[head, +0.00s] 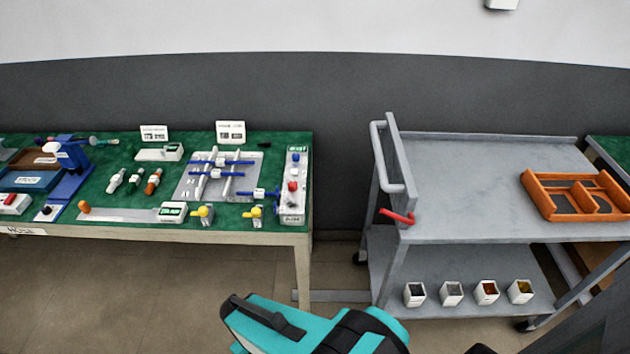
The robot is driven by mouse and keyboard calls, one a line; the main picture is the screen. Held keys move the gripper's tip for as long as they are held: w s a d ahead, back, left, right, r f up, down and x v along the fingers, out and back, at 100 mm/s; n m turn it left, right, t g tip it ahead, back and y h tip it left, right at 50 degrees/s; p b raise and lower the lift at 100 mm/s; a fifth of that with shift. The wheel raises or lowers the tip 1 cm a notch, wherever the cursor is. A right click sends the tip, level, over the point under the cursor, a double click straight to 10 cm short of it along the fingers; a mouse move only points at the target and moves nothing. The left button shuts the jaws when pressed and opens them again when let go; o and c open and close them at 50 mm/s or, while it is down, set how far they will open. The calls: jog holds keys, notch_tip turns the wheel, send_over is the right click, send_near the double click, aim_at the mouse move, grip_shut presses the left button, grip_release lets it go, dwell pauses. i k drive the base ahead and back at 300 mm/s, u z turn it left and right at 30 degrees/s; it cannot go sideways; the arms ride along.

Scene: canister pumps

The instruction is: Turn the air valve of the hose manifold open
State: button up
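A narrow light-grey panel (294,206) stands at the right end of the green-topped bench. It carries a blue knob and red knobs, with small labels too blurred to read. A teal and black part of my arm (325,330) shows at the bottom; my gripper's fingers are not visible.
Two yellow-handled fittings (203,213) (257,213) stand at the bench front. Small coloured fittings (153,182) and a blue press-like device (70,165) are further left. A grey cart (460,180) with an orange tray (577,217) stands right, across a floor gap.

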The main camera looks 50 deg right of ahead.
aim_at(293, 186)
jog(key=u, duration=0.75)
jog(key=k, duration=0.1)
jog(key=z, duration=1.95)
jog(key=k, duration=0.9)
jog(key=u, duration=0.15)
jog(key=i, duration=0.7)
jog(key=z, duration=0.05)
